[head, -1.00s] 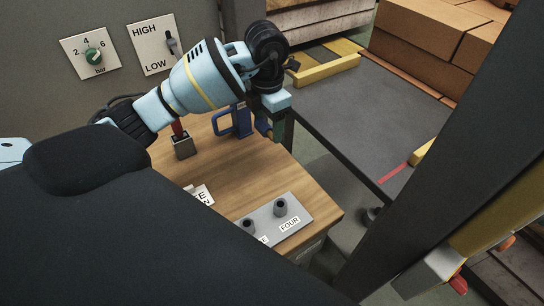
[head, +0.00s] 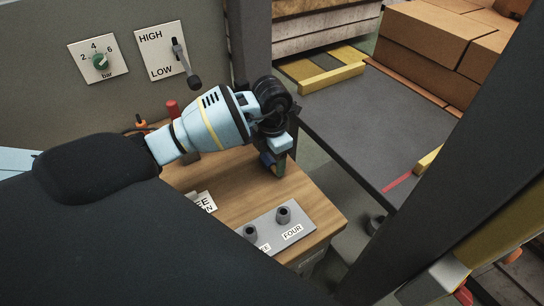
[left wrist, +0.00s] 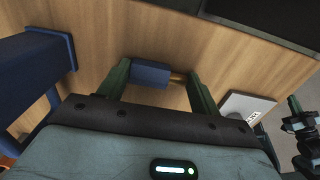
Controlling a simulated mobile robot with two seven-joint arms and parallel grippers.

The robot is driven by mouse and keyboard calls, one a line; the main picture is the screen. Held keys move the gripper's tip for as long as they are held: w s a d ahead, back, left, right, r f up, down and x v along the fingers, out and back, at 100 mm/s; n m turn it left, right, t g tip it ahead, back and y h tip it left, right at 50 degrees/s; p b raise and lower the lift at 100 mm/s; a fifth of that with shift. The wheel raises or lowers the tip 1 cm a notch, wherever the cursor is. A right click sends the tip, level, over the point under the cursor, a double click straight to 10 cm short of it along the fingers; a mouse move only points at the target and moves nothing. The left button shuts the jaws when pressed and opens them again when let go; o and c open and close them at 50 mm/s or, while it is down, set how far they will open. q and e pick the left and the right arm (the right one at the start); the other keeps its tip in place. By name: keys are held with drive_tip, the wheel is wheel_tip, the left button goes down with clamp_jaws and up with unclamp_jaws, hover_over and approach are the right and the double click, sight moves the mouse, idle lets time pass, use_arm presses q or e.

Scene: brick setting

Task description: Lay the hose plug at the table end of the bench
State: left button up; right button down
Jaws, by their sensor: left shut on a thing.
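The hose plug (left wrist: 150,75) is a short blue cylinder with a brass-coloured end. In the head view the left gripper (head: 275,160) points down over the right rear edge of the wooden bench (head: 235,185), at the end beside the dark table (head: 365,120). The plug also shows there as a small blue patch (head: 267,159), partly hidden by the gripper. I cannot tell whether it touches the wood.
A blue frame (left wrist: 35,75) stands on the bench left of the gripper in the wrist view. A grey socket plate (head: 270,230) sits at the bench front. A lever (head: 185,65) and a dial (head: 100,61) are on the wall panel. Bare wood lies between gripper and plate.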

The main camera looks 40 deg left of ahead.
sight(272, 160)
use_arm(q)
drive_tip(key=shift+f, duration=0.15)
drive_tip(key=o, duration=1.1)
drive_tip(key=shift+r, duration=0.2)
wheel_tip(272, 160, up, 12)
drive_tip(key=shift+r, duration=0.1)
